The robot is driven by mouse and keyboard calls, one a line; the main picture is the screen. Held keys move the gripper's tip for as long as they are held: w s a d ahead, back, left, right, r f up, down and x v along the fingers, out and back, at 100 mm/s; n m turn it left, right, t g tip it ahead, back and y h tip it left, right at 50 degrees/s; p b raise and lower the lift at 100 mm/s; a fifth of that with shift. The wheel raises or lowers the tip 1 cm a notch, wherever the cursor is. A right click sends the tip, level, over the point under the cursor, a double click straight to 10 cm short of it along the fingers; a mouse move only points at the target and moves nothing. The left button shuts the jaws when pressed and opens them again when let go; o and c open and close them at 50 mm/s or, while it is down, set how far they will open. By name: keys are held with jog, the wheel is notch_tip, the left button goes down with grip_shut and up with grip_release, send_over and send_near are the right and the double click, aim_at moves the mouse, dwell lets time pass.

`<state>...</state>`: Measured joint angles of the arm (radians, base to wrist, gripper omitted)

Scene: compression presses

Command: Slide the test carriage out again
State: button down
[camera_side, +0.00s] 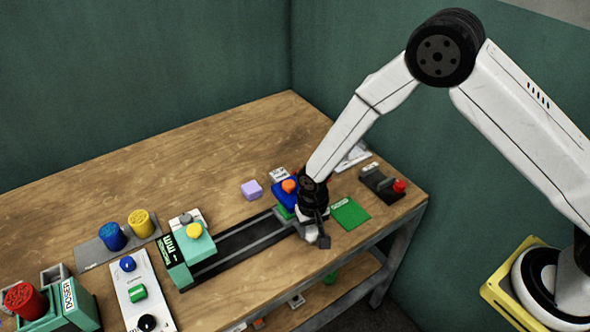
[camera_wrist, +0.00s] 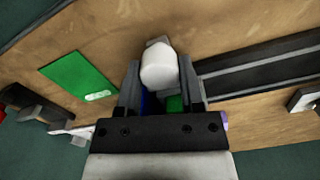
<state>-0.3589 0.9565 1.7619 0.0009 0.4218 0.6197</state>
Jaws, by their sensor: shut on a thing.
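The teal press (camera_side: 190,255) with a yellow button stands at the left end of a dark rail (camera_side: 240,243); the rail also shows at right in the wrist view (camera_wrist: 260,70). My gripper (camera_side: 316,222) is down at the rail's right end. In the wrist view, its fingers (camera_wrist: 160,78) are shut around a white rounded handle (camera_wrist: 158,66), seemingly the carriage's. The carriage is mostly hidden by my gripper. A green block (camera_wrist: 175,103) and a bit of blue show between the fingers, close to the handle.
A blue block with an orange knob (camera_side: 288,187) is just behind my gripper, a purple block (camera_side: 251,189) to its left. A green mat (camera_side: 350,213) and a black device with a red knob (camera_side: 382,183) lie right. Button panels (camera_side: 140,295) stand left. The back table is clear.

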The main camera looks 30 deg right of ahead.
jog(key=a, duration=1.2)
jog(key=shift+c, duration=1.1)
grip_release()
jog(key=shift+r, duration=0.1)
notch_tip(320, 180, up, 8)
